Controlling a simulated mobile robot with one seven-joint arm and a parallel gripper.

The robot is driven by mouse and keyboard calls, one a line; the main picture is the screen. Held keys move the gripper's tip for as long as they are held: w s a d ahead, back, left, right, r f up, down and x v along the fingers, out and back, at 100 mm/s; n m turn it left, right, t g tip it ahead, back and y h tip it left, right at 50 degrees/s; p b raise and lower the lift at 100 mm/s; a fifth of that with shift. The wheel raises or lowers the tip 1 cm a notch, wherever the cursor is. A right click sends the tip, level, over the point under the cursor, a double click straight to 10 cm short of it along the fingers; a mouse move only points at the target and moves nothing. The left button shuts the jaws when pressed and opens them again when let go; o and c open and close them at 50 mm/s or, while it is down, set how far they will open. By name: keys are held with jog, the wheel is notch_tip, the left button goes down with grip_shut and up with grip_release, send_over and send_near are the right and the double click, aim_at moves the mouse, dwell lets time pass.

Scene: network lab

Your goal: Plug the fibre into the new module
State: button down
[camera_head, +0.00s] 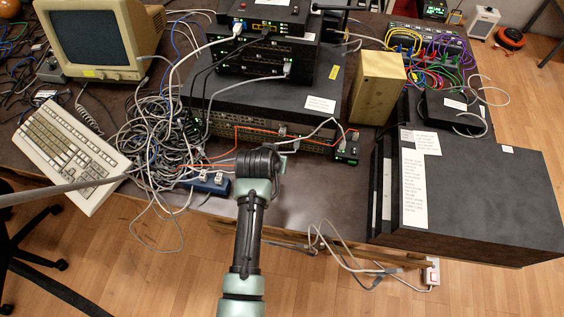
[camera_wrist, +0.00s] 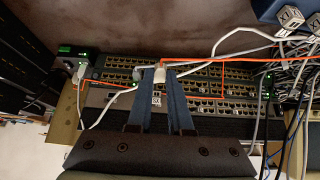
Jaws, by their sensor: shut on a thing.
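In the wrist view my gripper (camera_wrist: 160,76) is shut on a small pale plug (camera_wrist: 160,73), in front of the rack switch's port rows (camera_wrist: 205,88). An orange fibre (camera_wrist: 225,60) runs from near the plug toward the right; another orange stretch crosses the ports. Whether the plug touches a port or module cannot be told. The new module cannot be picked out among the ports. In the head view my wrist (camera_head: 258,165) hides the fingertips and plug; the dark switch (camera_head: 270,100) lies behind it, with orange fibre (camera_head: 262,131) along its front.
A tangle of grey cables (camera_head: 150,140) lies left of the switch, with a blue box (camera_head: 205,186) at the table edge. A small black unit with green lights (camera_head: 346,150) is at right. A wooden block (camera_head: 376,88) and large dark cabinet (camera_head: 475,195) stand further right.

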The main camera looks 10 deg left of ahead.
jog(key=shift+w+f+b, duration=0.2)
jog(key=shift+w+b, duration=1.4)
jog(key=shift+w, duration=0.05)
jog(key=shift+w+r+b, duration=0.15)
jog(key=shift+w+b, duration=0.4)
jog(key=shift+w, duration=0.15)
jog(key=c, duration=1.5)
grip_release()
jog(key=shift+c, duration=0.2)
jog(key=shift+w, duration=0.7)
grip_shut()
jog(key=o, duration=0.8)
grip_release()
jog(key=shift+r, duration=0.1)
jog(key=v, duration=1.3)
jog(key=shift+p, duration=0.35)
